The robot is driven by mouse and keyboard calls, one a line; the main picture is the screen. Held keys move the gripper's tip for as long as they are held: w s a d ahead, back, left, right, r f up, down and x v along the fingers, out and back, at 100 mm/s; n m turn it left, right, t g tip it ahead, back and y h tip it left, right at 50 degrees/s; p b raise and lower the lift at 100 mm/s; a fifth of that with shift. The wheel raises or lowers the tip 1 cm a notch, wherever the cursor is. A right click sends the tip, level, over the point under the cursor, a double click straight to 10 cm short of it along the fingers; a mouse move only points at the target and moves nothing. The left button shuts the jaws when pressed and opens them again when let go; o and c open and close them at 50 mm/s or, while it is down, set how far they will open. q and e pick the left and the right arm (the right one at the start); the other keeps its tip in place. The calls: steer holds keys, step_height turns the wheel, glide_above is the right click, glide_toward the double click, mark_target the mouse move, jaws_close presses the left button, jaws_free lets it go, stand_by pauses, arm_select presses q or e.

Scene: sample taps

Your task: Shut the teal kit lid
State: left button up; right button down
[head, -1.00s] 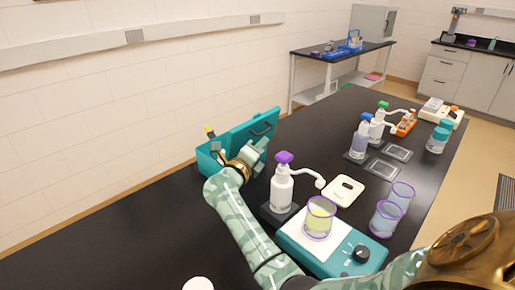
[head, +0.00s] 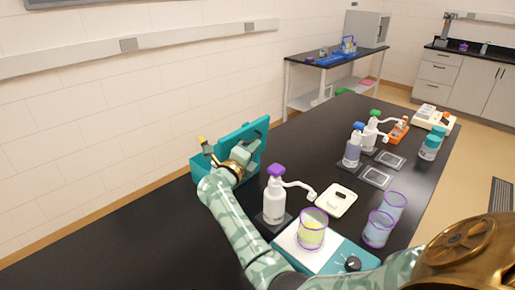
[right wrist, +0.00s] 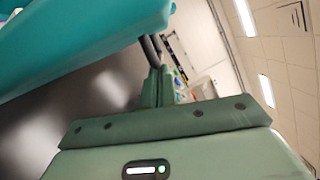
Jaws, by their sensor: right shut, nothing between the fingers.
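The teal kit (head: 198,177) stands on the black bench at the left, against the wall side. Its lid (head: 260,127) is raised, standing up at the back right of the box. My right gripper (head: 253,146) is shut and empty, in front of the lid's inner face and over the box. It hides the lid's handle and part of the box's inside; I cannot tell whether it touches the lid. In the right wrist view, a teal panel (right wrist: 80,40) fills the upper left, close to the shut fingers (right wrist: 151,50). My left gripper is not in view.
A white pump bottle with a purple cap (head: 275,200) stands close to the right of my forearm. A beaker (head: 312,230) sits on a teal-based device (head: 335,262). More bottles and beakers stand right. The bench's near left is clear.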

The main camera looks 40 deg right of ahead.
mark_target(239, 132)
steer(key=w+r+n+p, duration=0.1)
steer(key=w, duration=0.1)
steer(key=w+r+n, duration=0.1)
steer(key=w+n, duration=0.1)
steer(key=w+a+r+n+y+p, duration=0.1)
steer(key=w+n, duration=0.1)
steer(key=shift+p, duration=0.3)
arm_select(q)
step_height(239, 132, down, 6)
steer(key=b, duration=1)
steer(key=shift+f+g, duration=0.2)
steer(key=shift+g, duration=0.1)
arm_select(e)
steer(key=w+a+f+n+g+y, duration=0.1)
steer(key=w+n, duration=0.5)
steer(key=w, duration=0.3)
steer(key=shift+w+a+f, duration=0.2)
steer(key=shift+w+f, duration=0.05)
steer(key=shift+f, duration=0.15)
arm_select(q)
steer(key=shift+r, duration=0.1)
arm_select(e)
steer(key=shift+r, duration=0.1)
